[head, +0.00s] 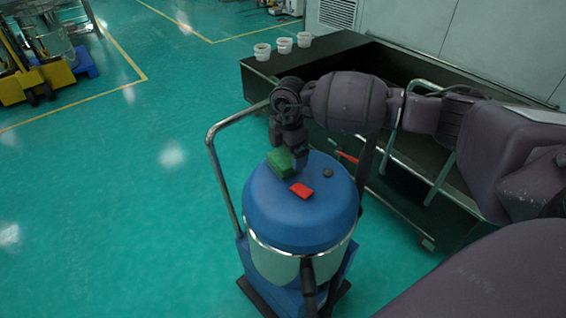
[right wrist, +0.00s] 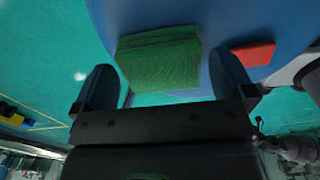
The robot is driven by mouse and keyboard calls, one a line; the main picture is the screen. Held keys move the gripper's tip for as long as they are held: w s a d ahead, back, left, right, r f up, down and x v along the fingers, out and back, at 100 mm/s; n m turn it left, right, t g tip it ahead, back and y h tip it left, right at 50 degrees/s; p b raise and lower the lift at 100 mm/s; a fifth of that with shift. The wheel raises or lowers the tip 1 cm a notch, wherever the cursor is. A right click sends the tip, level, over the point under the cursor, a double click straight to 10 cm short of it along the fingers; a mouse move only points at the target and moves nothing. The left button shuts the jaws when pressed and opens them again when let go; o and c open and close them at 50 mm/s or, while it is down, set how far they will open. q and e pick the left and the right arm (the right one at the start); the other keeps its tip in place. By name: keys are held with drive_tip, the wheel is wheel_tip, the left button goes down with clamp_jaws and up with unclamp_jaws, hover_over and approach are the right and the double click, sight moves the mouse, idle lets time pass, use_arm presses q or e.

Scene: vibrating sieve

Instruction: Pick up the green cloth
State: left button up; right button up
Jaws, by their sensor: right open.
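The green cloth (head: 281,163) is a folded block lying on the blue lid of a drum on a cart (head: 300,217), near the lid's far left edge. In the right wrist view the cloth (right wrist: 160,58) lies ahead of and between the two fingers. My right gripper (head: 296,160) is just above the lid at the cloth; in the right wrist view my right gripper (right wrist: 163,85) is open, its fingers apart on either side of the cloth. I cannot tell whether a finger touches it. My left gripper is not in view.
A red block (head: 301,190) lies on the lid close to the cloth, also seen outside one finger in the right wrist view (right wrist: 254,54). A metal handle (head: 222,170) rises left of the drum. A dark bench (head: 340,50) with white cups (head: 284,45) stands behind.

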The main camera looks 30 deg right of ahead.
sight(287, 156)
wheel_tip(287, 156, down, 3)
drive_tip(key=shift+f, duration=0.1)
drive_tip(key=shift+r, duration=0.2)
drive_tip(key=c, duration=0.7)
drive_tip(key=shift+o, duration=0.2)
